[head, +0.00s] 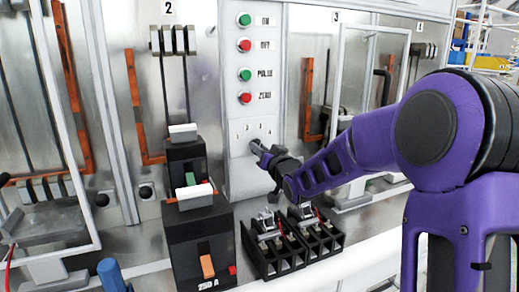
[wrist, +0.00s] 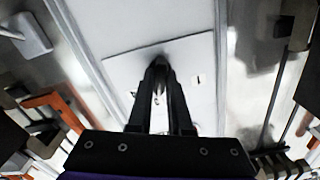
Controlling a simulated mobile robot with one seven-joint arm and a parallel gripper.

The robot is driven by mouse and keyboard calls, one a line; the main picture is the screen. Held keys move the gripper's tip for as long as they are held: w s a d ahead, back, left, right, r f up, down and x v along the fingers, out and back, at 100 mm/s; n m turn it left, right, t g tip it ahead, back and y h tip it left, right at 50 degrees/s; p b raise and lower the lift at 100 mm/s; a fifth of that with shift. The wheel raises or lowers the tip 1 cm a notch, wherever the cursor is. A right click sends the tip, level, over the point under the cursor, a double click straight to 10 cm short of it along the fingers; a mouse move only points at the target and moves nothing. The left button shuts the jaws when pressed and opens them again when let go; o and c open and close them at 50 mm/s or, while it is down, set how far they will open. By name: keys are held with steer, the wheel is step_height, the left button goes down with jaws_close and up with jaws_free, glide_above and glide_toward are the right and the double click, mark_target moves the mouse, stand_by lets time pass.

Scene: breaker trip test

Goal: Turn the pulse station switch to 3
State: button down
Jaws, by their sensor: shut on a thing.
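The pulse station switch is a small dark knob (head: 256,147) on a pale plate (head: 240,138) marked with small numerals, below the button column. My gripper (head: 262,152) reaches it from the lower right and is shut on the knob. In the wrist view my two dark fingers (wrist: 159,72) come together over the knob in front of the pale plate (wrist: 125,68). The fingers hide most of the knob, so I cannot tell which numeral it points to.
Green and red buttons (head: 245,98) run up the panel above the switch. A black breaker (head: 200,240) stands at the left below it. Black terminal blocks (head: 270,250) sit just under my gripper. A clear-doored bay (head: 345,100) is to the right.

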stand_by(0.3)
steer(key=c, duration=0.8)
jaws_free()
steer(key=shift+c, duration=0.2)
steer(key=v, duration=1.7)
steer(key=shift+s+p, duration=0.2)
steer(key=shift+p, duration=0.2)
